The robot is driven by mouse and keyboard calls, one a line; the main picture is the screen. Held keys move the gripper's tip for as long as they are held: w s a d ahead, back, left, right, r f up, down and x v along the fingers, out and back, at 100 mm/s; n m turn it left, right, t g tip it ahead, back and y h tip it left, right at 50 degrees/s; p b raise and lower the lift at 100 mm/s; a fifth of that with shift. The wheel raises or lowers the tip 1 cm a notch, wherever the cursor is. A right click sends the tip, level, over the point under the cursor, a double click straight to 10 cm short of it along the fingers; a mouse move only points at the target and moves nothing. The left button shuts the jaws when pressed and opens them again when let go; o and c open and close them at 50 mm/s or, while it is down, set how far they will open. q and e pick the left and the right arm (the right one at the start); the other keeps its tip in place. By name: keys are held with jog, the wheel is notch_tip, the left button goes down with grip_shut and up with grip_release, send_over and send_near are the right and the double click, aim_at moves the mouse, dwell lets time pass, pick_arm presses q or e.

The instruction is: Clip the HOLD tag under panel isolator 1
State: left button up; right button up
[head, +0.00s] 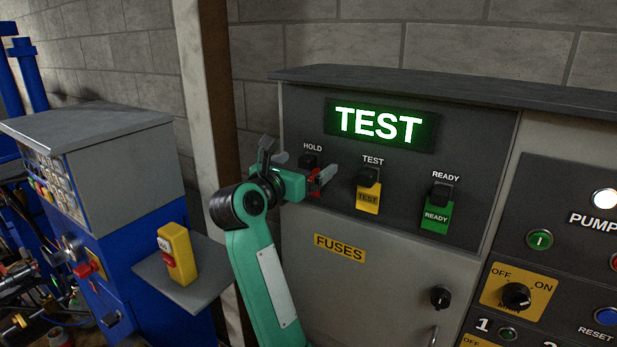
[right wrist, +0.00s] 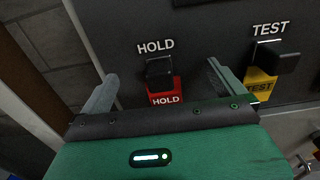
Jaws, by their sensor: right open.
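The red HOLD tag (right wrist: 165,93) hangs from a black clip (right wrist: 159,71) under the HOLD label on the grey panel. In the head view the HOLD tag (head: 315,184) is partly hidden by my right gripper (head: 306,165). My right gripper is open, with one finger on each side of the tag and clip; it also shows in the right wrist view (right wrist: 161,72). I cannot tell whether the fingers touch the tag. A numeral 1 stands above a yellow OFF plate (head: 477,342), cut off by the bottom edge. My left gripper is not in view.
A yellow TEST tag (head: 368,198) and a green READY tag (head: 436,217) hang on clips to the right. A lit TEST display (head: 380,124) is above them. A yellow box (head: 178,255) stands on a shelf (head: 205,288) at left. A MAIN knob (head: 517,296) sticks out lower right.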

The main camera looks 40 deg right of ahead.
aim_at(303, 166)
grip_shut()
dwell(0.6)
jog(key=shift+a, duration=0.15)
jog(key=shift+b+v, duration=0.8)
jog(key=shift+v, duration=2.05)
